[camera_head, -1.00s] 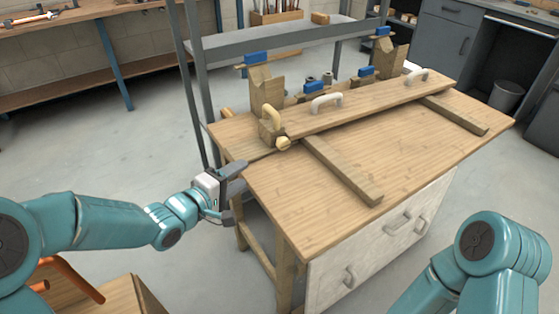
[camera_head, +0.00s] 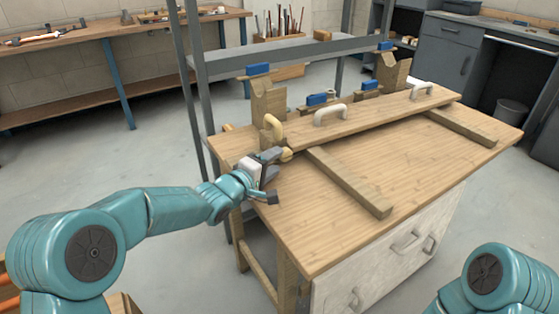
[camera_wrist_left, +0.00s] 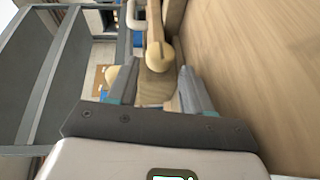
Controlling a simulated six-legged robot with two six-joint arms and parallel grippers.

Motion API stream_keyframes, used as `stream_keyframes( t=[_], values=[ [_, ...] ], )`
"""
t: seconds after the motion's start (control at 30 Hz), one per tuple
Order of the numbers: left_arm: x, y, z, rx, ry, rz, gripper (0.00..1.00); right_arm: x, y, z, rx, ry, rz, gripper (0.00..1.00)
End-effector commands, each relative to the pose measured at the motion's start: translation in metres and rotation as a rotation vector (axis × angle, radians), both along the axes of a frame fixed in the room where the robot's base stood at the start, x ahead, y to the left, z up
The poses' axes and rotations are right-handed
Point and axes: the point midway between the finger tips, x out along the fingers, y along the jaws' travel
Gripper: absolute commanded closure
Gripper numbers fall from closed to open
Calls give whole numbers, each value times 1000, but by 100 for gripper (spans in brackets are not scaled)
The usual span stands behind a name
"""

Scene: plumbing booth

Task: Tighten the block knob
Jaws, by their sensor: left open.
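The pale round block knob (camera_head: 286,155) sticks out of the wooden block at the near left end of the long board (camera_head: 375,115) on the workbench. My left gripper (camera_head: 277,176) is at the bench's left edge, close to the knob, its upper finger partly covering the block. In the left wrist view the gripper (camera_wrist_left: 158,66) is open and empty, with the knob (camera_wrist_left: 161,54) ahead between the fingertip lines. I cannot tell if anything touches. My right gripper is out of view; only its arm shows at lower right.
White handles, including one (camera_head: 331,115), rise from the board. A grey metal frame (camera_head: 205,90) stands behind.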

Motion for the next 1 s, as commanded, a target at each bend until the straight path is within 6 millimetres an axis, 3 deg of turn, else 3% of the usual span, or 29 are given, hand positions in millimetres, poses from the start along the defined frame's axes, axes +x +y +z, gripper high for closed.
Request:
stream_keyframes(
  t=[0.2,0.57,0.7,0.87,1.0],
  values=[
    [24,-14,-4,0,2,-1,50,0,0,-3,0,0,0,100],
    [28,-17,-4,0,0,0,50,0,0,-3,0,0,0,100],
    [28,-17,-4,0,0,0,91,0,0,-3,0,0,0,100],
    [28,-17,-3,2,1,0,91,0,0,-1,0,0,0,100],
    [28,-17,1,19,15,1,91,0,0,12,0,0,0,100]
  ],
)
